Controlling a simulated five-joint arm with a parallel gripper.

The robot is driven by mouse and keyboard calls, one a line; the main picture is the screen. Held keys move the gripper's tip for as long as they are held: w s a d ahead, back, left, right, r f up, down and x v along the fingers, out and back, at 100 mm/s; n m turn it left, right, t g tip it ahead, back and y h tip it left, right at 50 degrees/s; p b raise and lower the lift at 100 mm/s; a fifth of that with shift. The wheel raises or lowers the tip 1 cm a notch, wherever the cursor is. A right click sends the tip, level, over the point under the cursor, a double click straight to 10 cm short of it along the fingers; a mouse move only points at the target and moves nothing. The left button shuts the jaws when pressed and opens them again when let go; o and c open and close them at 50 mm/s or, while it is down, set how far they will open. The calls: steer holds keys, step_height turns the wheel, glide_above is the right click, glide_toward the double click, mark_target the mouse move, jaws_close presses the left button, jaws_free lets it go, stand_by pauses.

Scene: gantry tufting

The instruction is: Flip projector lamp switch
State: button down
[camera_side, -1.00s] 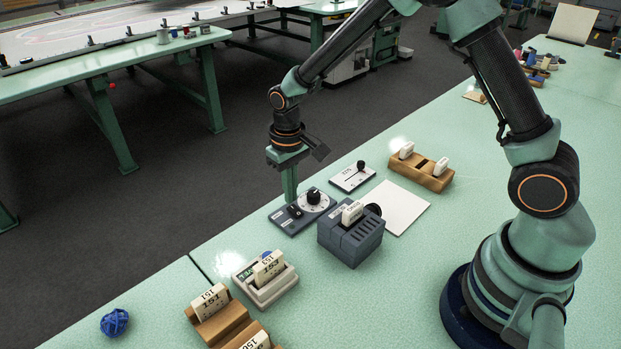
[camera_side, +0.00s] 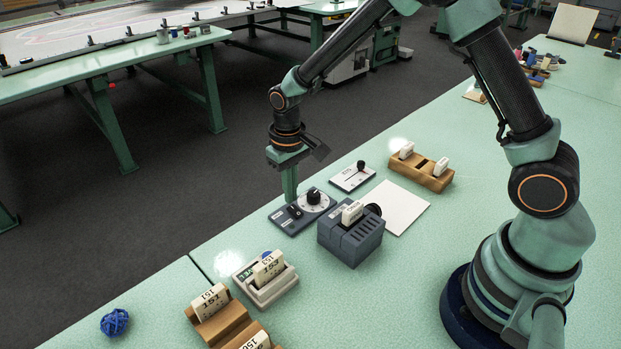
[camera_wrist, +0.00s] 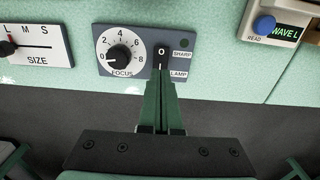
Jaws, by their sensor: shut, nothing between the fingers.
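The lamp switch (camera_wrist: 161,54) is a small black rocker marked O, above the LAMP label on a dark grey control panel (camera_wrist: 104,66). The same switch shows in the side view (camera_side: 294,211) at the panel's (camera_side: 278,218) near end. A white focus dial (camera_wrist: 122,50) with a black knob sits left of it in the wrist view. My gripper (camera_wrist: 161,84) is shut and empty, pointing down with its tips right at the switch's lower edge. The fingers hide that edge, so I cannot tell whether they touch it. The projector (camera_side: 350,242) stands beside the panel, a numbered white slide in its top.
A SIZE slider plate (camera_side: 345,182) lies behind the panel, near a white sheet (camera_side: 404,208) and a wooden slide holder (camera_side: 406,171). A reader box (camera_side: 270,293) and slide stands (camera_side: 232,325) are at the front. A blue yarn ball (camera_side: 115,322) lies front left.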

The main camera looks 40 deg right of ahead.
mark_target(292, 207)
steer(key=shift+f, duration=1)
stand_by(0.7)
steer(key=shift+r, duration=3.5)
steer(key=shift+r, duration=0.15)
steer(key=s+d+r+t, duration=0.2)
steer(key=s+d+r, duration=0.1)
steer(key=s+r, duration=0.4)
steer(key=s+d+r+t, duration=0.3)
steer(key=s+d+r, duration=0.1)
steer(key=s+r, duration=0.3)
steer(key=shift+s+d+r+t, duration=0.2)
steer(key=shift+r+t, duration=0.1)
steer(key=shift+r, duration=0.4)
